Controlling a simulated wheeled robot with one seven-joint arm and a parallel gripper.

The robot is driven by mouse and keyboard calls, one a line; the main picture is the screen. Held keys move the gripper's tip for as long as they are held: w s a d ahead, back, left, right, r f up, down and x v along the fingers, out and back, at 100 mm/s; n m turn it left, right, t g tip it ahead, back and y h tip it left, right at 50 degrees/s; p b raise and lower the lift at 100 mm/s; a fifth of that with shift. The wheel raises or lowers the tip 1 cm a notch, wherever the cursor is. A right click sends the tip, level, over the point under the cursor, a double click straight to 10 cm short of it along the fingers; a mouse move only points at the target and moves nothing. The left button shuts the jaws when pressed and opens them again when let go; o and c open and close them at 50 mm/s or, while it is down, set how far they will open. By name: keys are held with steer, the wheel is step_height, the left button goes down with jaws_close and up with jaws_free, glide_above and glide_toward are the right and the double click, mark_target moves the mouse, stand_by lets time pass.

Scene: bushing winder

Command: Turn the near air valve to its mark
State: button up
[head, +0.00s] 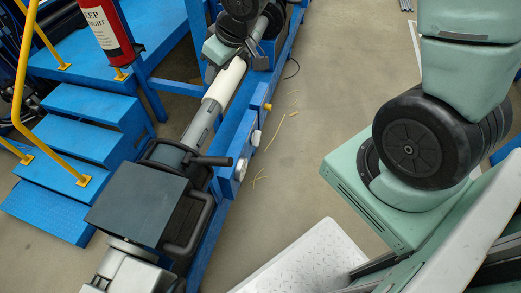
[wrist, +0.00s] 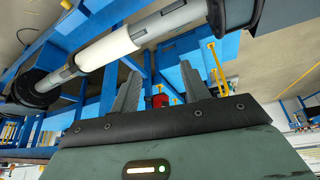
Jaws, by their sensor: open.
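I cannot single out the near air valve for certain. On the side of the blue machine beam (head: 221,196) in the head view are a white round fitting (head: 241,169), a second whitish fitting (head: 256,138) and a small yellow one (head: 267,106). Any mark is too small to make out. My gripper (wrist: 158,70) shows in the wrist view with its two grey ribbed fingers apart and nothing between them. It is outside the head view. The winder's shaft with a white sleeve (wrist: 106,49) passes beyond the fingers in the wrist view.
The same white sleeve (head: 224,82) lies along the winder in the head view. A dark square box (head: 138,204) stands at its near end. Blue steps (head: 82,137) with yellow rails and a red extinguisher (head: 106,32) are left. Grey floor (head: 315,135) right of the beam is mostly clear, with thin yellowish strips.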

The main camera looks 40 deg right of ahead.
steer(key=w+d+f+t+y+b, duration=0.1)
steer(key=w+d+f+b, duration=0.2)
steer(key=f, duration=0.3)
steer(key=w+d+f+t+b, duration=0.1)
steer(key=w+d+f+b, duration=0.25)
steer(key=f, duration=0.25)
steer(key=m+t+y+b, duration=0.2)
steer(key=b, duration=0.6)
glide_above(256, 139)
step_height(256, 139, down, 13)
steer(key=s+d+f+m+t+y+b, duration=0.1)
steer(key=s+d+f+t+y+b, duration=0.1)
steer(key=s+d+f+b, duration=0.45)
steer(key=s+d+f+m+t+y+b, duration=0.2)
steer(key=s+f+b, duration=0.15)
steer(key=f, duration=0.55)
steer(key=s+d+f+m+t+y+b, duration=0.1)
steer(key=s+d+f+y+b, duration=0.1)
steer(key=s+d+f+b, duration=0.35)
steer(key=f+b+x, duration=0.1)
steer(key=b+x, duration=0.6)
steer(key=x, duration=1.2)
steer(key=shift+a, duration=0.15)
steer(key=c, duration=1)
